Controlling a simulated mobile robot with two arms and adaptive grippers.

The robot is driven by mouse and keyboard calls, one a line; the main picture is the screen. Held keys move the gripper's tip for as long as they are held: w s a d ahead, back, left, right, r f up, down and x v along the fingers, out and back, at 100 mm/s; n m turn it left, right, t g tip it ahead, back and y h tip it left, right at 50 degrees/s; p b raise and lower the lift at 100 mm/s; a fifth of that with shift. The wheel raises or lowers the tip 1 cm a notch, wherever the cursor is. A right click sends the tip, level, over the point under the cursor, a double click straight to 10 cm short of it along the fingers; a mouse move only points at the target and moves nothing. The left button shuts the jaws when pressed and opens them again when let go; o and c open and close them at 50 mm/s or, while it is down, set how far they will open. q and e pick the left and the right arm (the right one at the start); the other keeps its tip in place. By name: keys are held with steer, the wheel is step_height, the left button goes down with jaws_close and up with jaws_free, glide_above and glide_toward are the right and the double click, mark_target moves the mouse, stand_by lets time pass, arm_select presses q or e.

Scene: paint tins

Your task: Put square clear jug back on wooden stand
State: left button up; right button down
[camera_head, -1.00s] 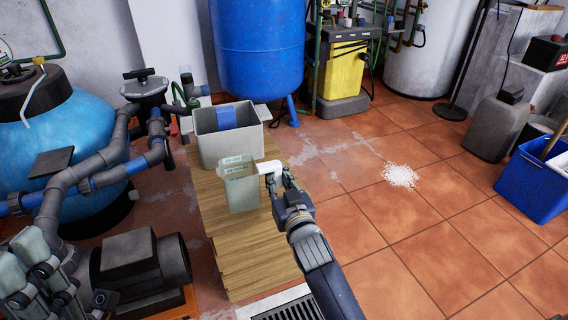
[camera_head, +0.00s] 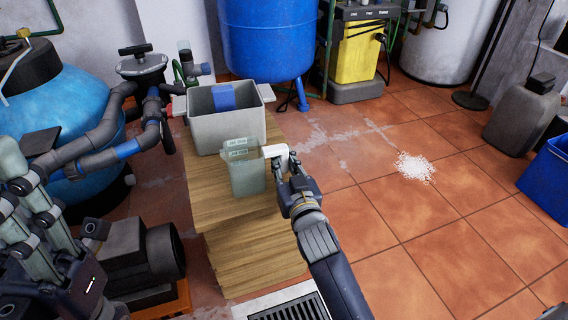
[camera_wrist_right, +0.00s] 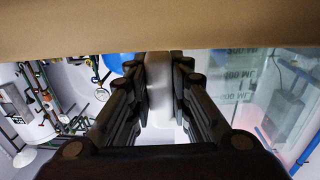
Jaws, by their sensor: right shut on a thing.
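The square clear jug (camera_head: 247,176), greenish and see-through, is upright over the wooden stand (camera_head: 235,225), in front of the grey bin. I cannot tell whether its base touches the wood. My right gripper (camera_head: 281,160) is shut on the jug's white handle (camera_head: 273,150) on the jug's right side. In the right wrist view, the pale handle lies between the fingers (camera_wrist_right: 160,85), and the jug's wall with its markings (camera_wrist_right: 240,80) shows at right. A brown surface fills the top there. My left gripper (camera_head: 30,185) is at the left edge, away from the stand; its opening is unclear.
A grey bin (camera_head: 205,130) with a blue item inside stands at the stand's back end. Pipes and a blue tank (camera_head: 85,100) crowd the left. A black motor (camera_head: 125,260) is beside the stand. The tiled floor to the right is mostly clear, with white grains (camera_head: 415,167).

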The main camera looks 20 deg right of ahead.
stand_by(0.3)
steer(key=c, duration=1.5)
jaws_free()
steer(key=shift+f, duration=0.1)
steer(key=shift+o, duration=0.2)
